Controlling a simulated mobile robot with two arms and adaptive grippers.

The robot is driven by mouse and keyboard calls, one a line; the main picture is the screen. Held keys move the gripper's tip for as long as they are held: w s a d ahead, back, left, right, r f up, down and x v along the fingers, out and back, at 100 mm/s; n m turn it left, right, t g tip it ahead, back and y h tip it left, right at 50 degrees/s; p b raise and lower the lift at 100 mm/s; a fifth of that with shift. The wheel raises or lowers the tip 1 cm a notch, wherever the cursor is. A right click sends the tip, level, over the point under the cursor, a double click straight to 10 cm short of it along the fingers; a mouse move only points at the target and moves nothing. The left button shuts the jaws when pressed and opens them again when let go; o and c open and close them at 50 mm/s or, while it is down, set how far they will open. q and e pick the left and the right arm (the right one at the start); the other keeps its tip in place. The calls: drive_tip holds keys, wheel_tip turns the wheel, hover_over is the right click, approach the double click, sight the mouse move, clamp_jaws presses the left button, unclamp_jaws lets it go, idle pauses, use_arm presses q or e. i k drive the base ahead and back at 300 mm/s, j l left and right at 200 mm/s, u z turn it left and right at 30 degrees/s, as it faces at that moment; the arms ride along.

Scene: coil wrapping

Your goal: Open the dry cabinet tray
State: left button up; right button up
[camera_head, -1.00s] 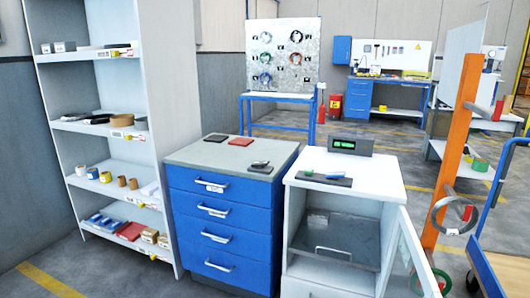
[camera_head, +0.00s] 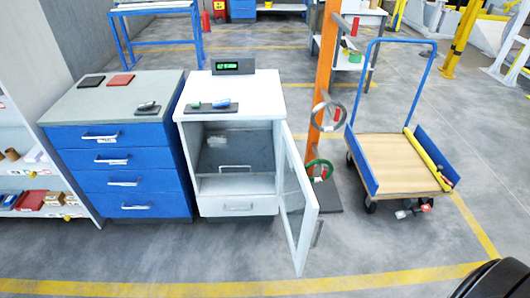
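The white dry cabinet (camera_head: 190,128) stands in the middle left of the head view, with a green-lit display box (camera_head: 233,66) on top. Its glass door (camera_head: 298,205) is swung open to the right. Inside, a grey tray (camera_head: 222,185) with a handle (camera_head: 235,168) at its front sits within the cabinet; I cannot tell if it is pulled out at all. A closed white drawer front (camera_head: 238,207) is below. Neither of my grippers shows in the head view.
A blue drawer unit (camera_head: 122,160) stands left of the cabinet. An orange post (camera_head: 326,60) with coils is to the right, near a blue trolley (camera_head: 392,165). The open door juts forward. The floor in front is clear.

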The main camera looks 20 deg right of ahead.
sight(247, 151)
drive_tip(key=i+l, duration=0.15)
drive_tip(key=l, duration=0.45)
drive_tip(key=i+l+u, duration=0.15)
drive_tip(key=l, duration=0.45)
drive_tip(key=i+l, duration=0.1)
drive_tip(key=l, duration=0.55)
drive_tip(key=i+l+u, duration=0.15)
drive_tip(key=l, duration=0.45)
drive_tip(key=k, duration=0.05)
